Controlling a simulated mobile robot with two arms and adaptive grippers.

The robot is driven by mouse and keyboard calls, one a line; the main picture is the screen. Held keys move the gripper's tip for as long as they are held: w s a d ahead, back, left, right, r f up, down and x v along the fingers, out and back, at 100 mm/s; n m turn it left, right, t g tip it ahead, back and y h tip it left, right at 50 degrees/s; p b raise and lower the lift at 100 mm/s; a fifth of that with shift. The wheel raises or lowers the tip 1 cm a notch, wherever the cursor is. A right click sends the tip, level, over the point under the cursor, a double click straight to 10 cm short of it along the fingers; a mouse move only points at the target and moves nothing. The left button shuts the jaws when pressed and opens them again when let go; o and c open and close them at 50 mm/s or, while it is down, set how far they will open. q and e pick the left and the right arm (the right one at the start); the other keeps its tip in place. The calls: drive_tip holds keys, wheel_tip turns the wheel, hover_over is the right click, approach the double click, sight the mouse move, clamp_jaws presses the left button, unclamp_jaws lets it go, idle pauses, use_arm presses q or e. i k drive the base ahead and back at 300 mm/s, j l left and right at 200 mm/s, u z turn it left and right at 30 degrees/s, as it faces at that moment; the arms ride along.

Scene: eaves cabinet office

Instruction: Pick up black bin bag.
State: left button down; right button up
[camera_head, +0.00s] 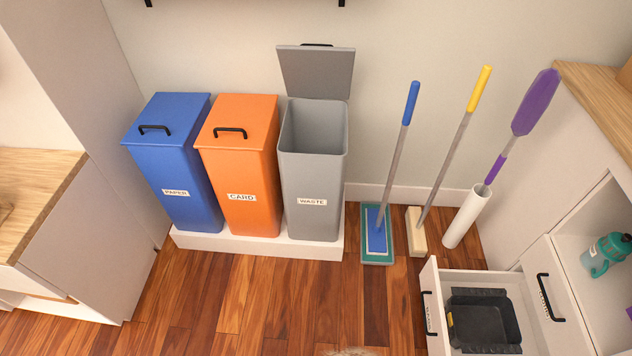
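No thing that I can clearly make out as a black bin bag is in view. A black, tray-like object (484,321) with raised edges and a small yellow mark on its left side lies in the open white drawer (523,289) at the lower right. I cannot tell if it is the bag. The grey WASTE bin (312,185) stands with its lid (316,72) raised, and the part of its inside that shows is grey, with no bag visible. Neither of my grippers is in view.
A blue PAPER bin (177,175) and an orange CARD bin (238,170), both lidded, share a white plinth (258,245) with the grey bin. A blue mop (376,232), a brush (416,232) and a purple duster (535,103) stand right. Wooden floor (250,310) is clear in front.

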sight(482, 320)
drive_tip(key=z, duration=1.8)
